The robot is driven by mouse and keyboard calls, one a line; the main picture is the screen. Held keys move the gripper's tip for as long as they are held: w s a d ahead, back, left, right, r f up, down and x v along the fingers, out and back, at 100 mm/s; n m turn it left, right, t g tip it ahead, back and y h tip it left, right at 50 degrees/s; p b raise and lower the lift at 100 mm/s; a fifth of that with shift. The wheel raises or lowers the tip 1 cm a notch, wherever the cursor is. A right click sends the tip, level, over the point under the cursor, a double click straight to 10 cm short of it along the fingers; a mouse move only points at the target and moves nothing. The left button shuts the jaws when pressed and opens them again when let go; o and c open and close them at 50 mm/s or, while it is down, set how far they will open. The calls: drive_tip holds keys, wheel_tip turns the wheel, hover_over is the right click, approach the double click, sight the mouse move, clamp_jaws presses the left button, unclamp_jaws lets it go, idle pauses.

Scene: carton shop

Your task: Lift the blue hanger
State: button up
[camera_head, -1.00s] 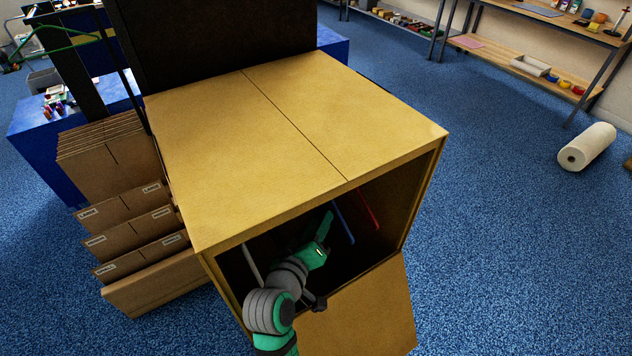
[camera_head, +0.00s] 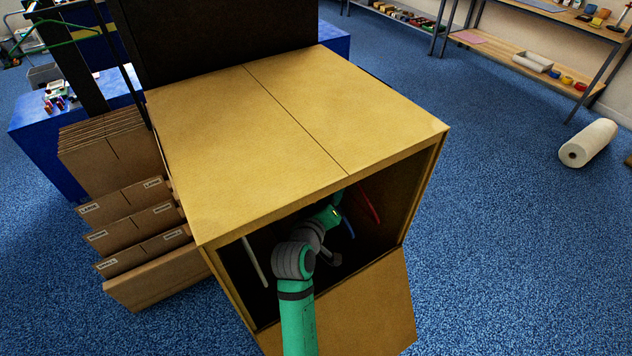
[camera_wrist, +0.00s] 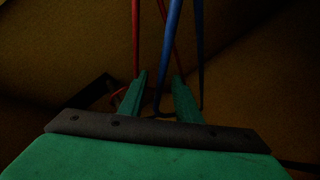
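The blue hanger (camera_head: 348,228) hangs inside the open-fronted carton, mostly hidden by the carton top and my arm. In the wrist view the blue hanger (camera_wrist: 169,50) shows as two dark blue bars. One bar runs down between the two fingers of my gripper (camera_wrist: 160,80); the other passes to the right of the right finger. The fingers stand apart, with a gap around the blue bar. I cannot tell whether either finger touches it. In the head view my gripper is inside the carton, its fingertips hidden by the top.
A red hanger (camera_head: 370,207) hangs close to the right of the blue one; its bars (camera_wrist: 135,40) also show in the wrist view. A white hanger (camera_head: 256,262) is at the left. The carton (camera_head: 390,150) encloses the space, with its front flap (camera_head: 365,315) folded down.

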clamp_jaws()
drive_tip(key=shift+w, duration=0.1)
